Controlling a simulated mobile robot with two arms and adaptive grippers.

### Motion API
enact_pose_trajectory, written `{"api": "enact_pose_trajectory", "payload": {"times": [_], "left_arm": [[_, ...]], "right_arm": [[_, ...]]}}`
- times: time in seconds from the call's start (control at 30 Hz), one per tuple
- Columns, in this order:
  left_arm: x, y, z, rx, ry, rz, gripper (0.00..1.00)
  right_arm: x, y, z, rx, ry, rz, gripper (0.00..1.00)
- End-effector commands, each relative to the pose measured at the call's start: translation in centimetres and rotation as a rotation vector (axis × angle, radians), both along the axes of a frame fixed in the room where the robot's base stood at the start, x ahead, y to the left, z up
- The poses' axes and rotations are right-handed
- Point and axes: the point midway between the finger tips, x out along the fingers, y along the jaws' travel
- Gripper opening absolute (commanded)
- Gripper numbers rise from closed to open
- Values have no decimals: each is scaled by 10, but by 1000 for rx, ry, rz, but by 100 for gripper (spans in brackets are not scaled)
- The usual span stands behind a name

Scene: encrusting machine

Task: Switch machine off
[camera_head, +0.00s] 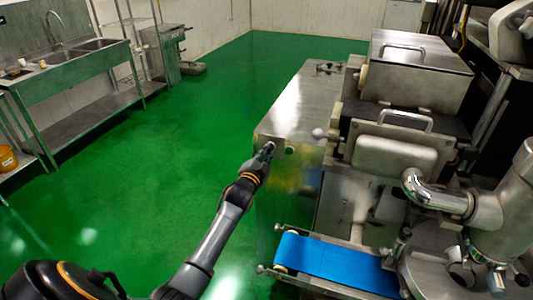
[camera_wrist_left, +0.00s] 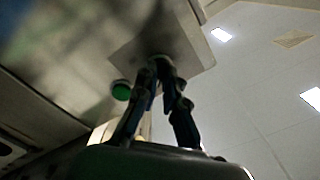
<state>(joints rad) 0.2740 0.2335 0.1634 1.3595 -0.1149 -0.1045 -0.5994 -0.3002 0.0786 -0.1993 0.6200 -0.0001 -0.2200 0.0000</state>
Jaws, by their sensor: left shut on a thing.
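The encrusting machine (camera_head: 300,100) is a steel unit at the middle and right of the head view. My left gripper (camera_head: 267,151) reaches its upper front corner, at a small control panel. In the left wrist view its fingertips (camera_wrist_left: 161,62) come together against a pale panel plate (camera_wrist_left: 188,42). They are shut on a small dark switch, mostly hidden by the fingers. A green button (camera_wrist_left: 121,90) sits beside the fingertips, apart from them; it also shows in the head view (camera_head: 290,150). My right gripper is not in view.
A blue conveyor belt (camera_head: 335,263) sticks out low at the machine's front. Metal pipework (camera_head: 440,195) and a lidded hopper (camera_head: 418,65) stand at the right. A steel sink bench (camera_head: 75,65) is at the far left. The green floor between is clear.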

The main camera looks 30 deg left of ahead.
Motion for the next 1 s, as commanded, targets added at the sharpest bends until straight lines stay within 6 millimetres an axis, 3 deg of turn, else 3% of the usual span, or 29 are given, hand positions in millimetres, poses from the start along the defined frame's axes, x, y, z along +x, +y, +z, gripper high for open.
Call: {"api": "enact_pose_trajectory", "payload": {"times": [0.57, 0.6, 0.7, 1.0], "left_arm": [[0, 0, -1, -36, -6, 0, 0], [0, 0, -1, -36, -6, 0, 13], [0, 0, -1, -34, -7, 0, 32], [-1, 0, -1, -32, -7, -1, 32]], "right_arm": [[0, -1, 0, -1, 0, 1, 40], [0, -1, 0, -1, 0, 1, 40], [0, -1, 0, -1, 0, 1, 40], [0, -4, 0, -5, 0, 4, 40]]}}
